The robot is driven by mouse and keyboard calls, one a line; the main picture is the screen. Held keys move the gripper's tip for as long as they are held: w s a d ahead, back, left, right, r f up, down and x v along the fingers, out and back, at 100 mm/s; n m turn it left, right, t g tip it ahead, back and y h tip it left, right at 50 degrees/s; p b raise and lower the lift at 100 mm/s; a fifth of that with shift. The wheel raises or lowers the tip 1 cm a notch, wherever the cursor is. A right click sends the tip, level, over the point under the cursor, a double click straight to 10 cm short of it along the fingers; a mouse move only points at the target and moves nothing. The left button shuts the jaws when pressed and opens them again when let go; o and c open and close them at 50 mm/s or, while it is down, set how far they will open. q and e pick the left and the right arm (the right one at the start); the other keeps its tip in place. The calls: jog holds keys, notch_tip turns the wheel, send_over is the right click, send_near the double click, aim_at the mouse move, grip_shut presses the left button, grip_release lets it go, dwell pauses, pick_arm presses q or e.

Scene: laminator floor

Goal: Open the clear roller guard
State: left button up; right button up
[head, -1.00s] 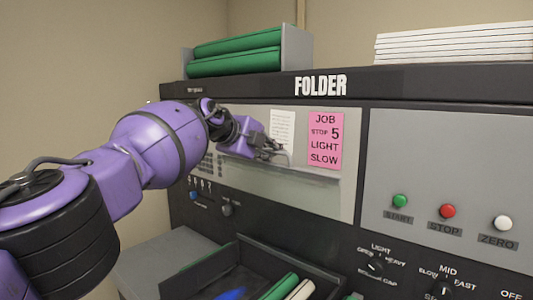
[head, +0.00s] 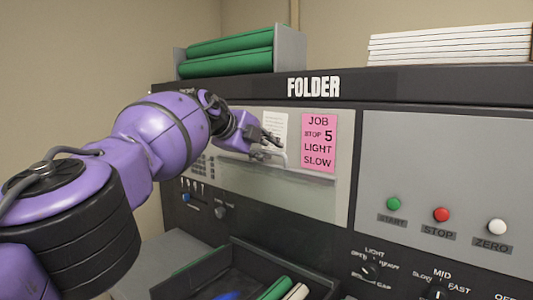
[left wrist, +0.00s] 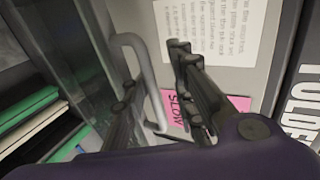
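The clear roller guard (head: 305,190) is a see-through panel on the front of the grey folder machine, under the FOLDER label. A grey bar handle (left wrist: 135,48) on it shows in the left wrist view. My left gripper (head: 270,142) is at the handle in the head view. In the left wrist view its two dark fingers (left wrist: 155,82) are spread apart, with part of the handle bar between them. I cannot tell if either finger touches the bar. My right gripper is in neither view.
A pink job card (head: 319,142) and a white sheet (head: 274,130) are beside the gripper. Green, red and white buttons (head: 441,214) are at right. A dark tray (head: 250,252) with green rolls sits below. Green rolls (head: 225,55) and white stacked sheets (head: 450,43) lie on top.

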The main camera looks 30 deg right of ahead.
pick_arm(q)
jog(key=shift+a, duration=0.15)
jog(key=shift+f, duration=0.25)
jog(key=shift+s+a+r, duration=0.15)
jog(key=shift+a+r, duration=0.3)
jog(key=shift+s+a+r, duration=0.15)
jog(key=shift+s+a, duration=0.15)
jog(key=shift+a, duration=0.3)
jog(key=v, duration=0.9)
jog(key=shift+s+a+r, duration=0.1)
jog(key=shift+a+r, duration=0.1)
